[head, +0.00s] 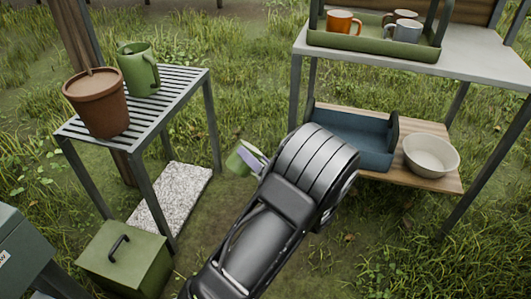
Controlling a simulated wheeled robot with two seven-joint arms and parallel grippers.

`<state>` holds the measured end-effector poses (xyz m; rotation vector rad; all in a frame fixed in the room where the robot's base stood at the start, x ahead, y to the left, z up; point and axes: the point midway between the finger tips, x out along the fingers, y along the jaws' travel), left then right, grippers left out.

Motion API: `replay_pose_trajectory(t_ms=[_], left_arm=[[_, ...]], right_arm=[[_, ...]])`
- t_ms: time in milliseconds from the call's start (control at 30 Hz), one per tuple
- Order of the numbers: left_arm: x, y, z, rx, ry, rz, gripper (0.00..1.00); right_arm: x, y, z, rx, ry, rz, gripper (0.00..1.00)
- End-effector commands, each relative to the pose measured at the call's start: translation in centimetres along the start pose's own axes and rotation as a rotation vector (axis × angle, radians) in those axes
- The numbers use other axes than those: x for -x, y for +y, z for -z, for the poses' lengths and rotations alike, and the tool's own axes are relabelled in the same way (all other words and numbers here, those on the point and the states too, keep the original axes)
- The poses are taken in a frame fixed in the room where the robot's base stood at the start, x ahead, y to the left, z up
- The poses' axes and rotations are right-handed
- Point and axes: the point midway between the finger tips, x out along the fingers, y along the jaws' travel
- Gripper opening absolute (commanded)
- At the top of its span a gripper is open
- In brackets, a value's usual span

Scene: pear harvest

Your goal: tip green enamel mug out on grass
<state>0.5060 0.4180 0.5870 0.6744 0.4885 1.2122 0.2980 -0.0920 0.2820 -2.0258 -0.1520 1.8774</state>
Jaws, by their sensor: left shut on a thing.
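The green enamel mug (237,163) shows in the middle of the head view, over the grass between the slatted table and the shelf table. My left gripper (254,160) is shut on it, and the mug looks tilted. The bulk of the gripper and wrist hides much of the mug's right side. I cannot see its full mouth or whether anything is in it. The grass (270,105) spreads behind and around, with barer ground below the mug. My right gripper is not in view.
At left, a slatted table (185,85) holds a brown pot (97,105) and a green jug (138,70). A stone slab (170,200) and green lidded box (125,258) stand below. At right, a table bears a green tray (370,42) of mugs, above a blue bin (350,135) and white bowl (430,155).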

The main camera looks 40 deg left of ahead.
Motion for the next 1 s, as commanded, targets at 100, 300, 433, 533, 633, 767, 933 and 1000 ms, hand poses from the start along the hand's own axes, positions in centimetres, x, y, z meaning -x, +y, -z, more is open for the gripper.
replay_pose_trajectory(t_ms=[100,300,433,533,633,767,933,1000], left_arm=[[0.00,0.07,-0.13,-0.014,-0.001,-0.001,0.09],[-0.01,0.10,-0.24,-0.041,-0.002,-0.001,0.09],[-0.01,0.13,-0.31,-0.060,-0.002,-0.001,0.09],[-0.01,0.14,-0.37,-0.072,-0.002,-0.001,0.09],[-0.01,0.16,-0.42,-0.087,-0.002,-0.001,0.09],[-0.01,0.18,-0.49,-0.103,-0.002,-0.001,0.09],[-0.01,0.21,-0.58,-0.126,-0.003,-0.001,0.09],[-0.01,0.22,-0.62,-0.136,-0.003,-0.001,0.09]], right_arm=[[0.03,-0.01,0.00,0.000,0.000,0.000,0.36],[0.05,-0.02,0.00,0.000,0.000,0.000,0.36],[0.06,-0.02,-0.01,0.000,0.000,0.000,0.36],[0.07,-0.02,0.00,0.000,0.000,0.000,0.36],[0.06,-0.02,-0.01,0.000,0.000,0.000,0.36],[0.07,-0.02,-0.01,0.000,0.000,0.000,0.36],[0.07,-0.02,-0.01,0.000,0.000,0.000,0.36],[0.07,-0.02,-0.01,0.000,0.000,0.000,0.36]])
